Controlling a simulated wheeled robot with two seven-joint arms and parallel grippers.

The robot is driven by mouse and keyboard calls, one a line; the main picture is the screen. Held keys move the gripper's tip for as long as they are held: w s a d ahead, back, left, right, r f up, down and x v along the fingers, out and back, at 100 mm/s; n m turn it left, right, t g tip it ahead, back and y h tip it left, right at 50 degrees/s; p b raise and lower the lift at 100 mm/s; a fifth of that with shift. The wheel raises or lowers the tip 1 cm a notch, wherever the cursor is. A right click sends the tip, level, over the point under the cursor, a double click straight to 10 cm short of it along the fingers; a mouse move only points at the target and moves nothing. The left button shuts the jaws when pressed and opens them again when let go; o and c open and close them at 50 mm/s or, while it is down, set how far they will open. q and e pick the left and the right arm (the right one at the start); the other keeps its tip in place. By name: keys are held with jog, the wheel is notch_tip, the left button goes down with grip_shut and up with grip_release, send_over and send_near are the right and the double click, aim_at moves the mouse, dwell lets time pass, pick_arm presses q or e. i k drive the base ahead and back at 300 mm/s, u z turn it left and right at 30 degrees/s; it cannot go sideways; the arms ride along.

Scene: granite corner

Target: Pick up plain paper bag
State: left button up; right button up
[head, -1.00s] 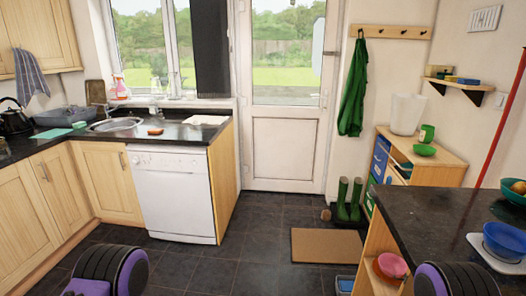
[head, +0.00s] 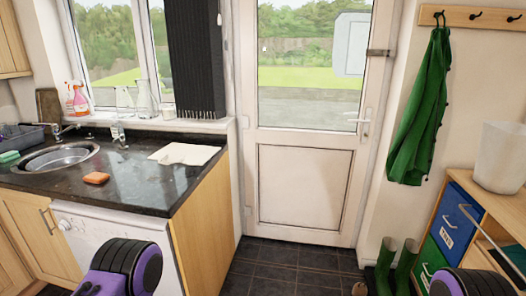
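A flat, pale cream thing (head: 184,153) lies on the dark countertop near its right end, close to the window sill. It looks like a plain paper bag lying flat, but I cannot tell for sure from here. Parts of my two arms show at the bottom edge of the head view. Neither of my grippers is in view, so their fingers are hidden from me.
Glass jugs (head: 145,98) stand on the sill. A white door (head: 304,185) is shut. A white bin-like container (head: 500,157) stands on the right cabinet.

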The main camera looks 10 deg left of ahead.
aim_at(191, 155)
jog(key=i, duration=1.9)
jog(key=z, duration=1)
